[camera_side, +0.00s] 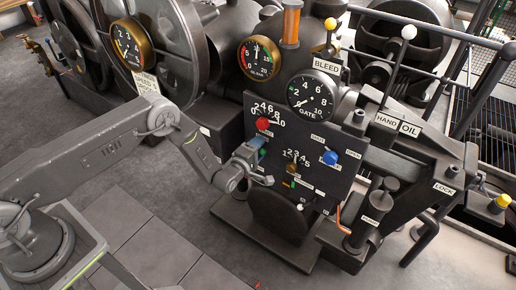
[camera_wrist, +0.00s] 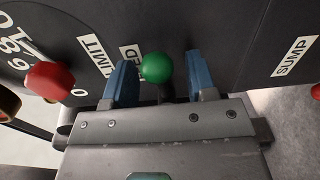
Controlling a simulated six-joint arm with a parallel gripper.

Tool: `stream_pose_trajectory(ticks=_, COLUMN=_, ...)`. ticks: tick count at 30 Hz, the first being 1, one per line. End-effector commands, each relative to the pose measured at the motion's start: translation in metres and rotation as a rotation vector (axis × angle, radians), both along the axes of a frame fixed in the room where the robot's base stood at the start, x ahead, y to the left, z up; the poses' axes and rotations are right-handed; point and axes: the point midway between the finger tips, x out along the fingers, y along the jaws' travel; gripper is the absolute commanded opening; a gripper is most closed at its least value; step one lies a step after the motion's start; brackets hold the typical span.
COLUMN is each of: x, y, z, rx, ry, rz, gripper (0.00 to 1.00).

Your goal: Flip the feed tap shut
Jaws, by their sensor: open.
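The feed tap's green ball knob (camera_wrist: 156,68) shows in the wrist view, standing out from the black panel beside a label partly hidden, with "ED" readable. My gripper (camera_wrist: 160,62) has its two blue fingers spread, one on each side of the green knob. A gap shows on the right; the left finger is very close to the knob, and contact is unclear. In the side view my gripper (camera_side: 260,146) is at the left part of the black panel (camera_side: 335,185), below the red knob. The tap is mostly hidden there by my gripper.
A "SUMP" label (camera_wrist: 295,56) is at the right. The panel also carries a blue knob (camera_side: 330,157) and a brass pointer (camera_side: 292,168). Open floor (camera_side: 150,240) lies in front.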

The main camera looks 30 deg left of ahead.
Motion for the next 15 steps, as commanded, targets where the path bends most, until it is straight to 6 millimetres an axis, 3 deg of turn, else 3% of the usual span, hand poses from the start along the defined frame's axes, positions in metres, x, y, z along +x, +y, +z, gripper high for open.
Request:
stream_pose_trajectory(ticks=8, x=-0.017, y=0.000, z=-0.001, rx=0.001, ry=0.004, rz=0.000, gripper=0.52)
stream_pose_trajectory(ticks=15, x=-0.067, y=0.000, z=-0.001, rx=0.001, ry=0.006, rz=-0.001, gripper=0.52)
